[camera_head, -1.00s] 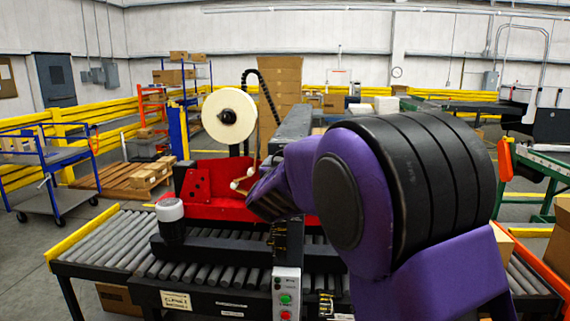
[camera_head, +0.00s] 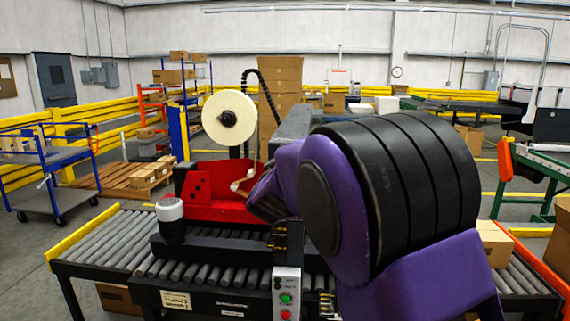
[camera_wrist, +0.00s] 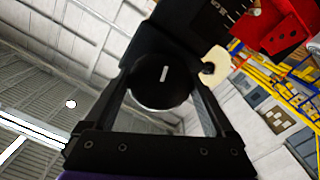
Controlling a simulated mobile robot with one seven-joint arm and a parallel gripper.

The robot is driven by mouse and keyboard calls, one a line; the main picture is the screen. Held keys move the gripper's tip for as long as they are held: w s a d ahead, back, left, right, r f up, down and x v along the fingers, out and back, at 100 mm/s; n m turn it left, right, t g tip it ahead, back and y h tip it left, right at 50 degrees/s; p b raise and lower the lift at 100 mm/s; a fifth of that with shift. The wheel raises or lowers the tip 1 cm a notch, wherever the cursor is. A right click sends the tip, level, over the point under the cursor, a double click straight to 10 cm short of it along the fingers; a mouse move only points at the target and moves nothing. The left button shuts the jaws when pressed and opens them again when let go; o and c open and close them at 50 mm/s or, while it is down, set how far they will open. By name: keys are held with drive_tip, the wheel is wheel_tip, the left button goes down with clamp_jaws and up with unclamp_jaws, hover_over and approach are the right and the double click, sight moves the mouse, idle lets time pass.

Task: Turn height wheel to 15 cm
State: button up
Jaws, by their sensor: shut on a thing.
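The height wheel (camera_wrist: 163,88) is a round black knob with a short white mark, seen in the wrist view. The mark stands nearly upright, tilted slightly right. My gripper (camera_wrist: 160,76) is shut on the wheel, one finger on each side. In the head view my arm hides the wheel. The folder gluer has a red body (camera_head: 218,208) above the rollers and a white tape-like roll (camera_head: 229,117). Small marks on a dark part of the machine (camera_wrist: 222,12) show in the wrist view, too small to read.
A roller conveyor (camera_head: 105,240) runs below the machine. A control box (camera_head: 286,295) with green and red buttons stands at the front. A white-topped cylinder (camera_head: 170,210) stands left of it. A cardboard box (camera_head: 495,243) sits at the right on the conveyor.

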drive_tip(key=shift+r, duration=0.1)
idle(0.3)
drive_tip(key=o, duration=1.1)
drive_tip(key=s, duration=1.1)
drive_tip(key=s+a, duration=0.1)
drive_tip(key=s, duration=0.5)
drive_tip(key=shift+s, duration=0.15)
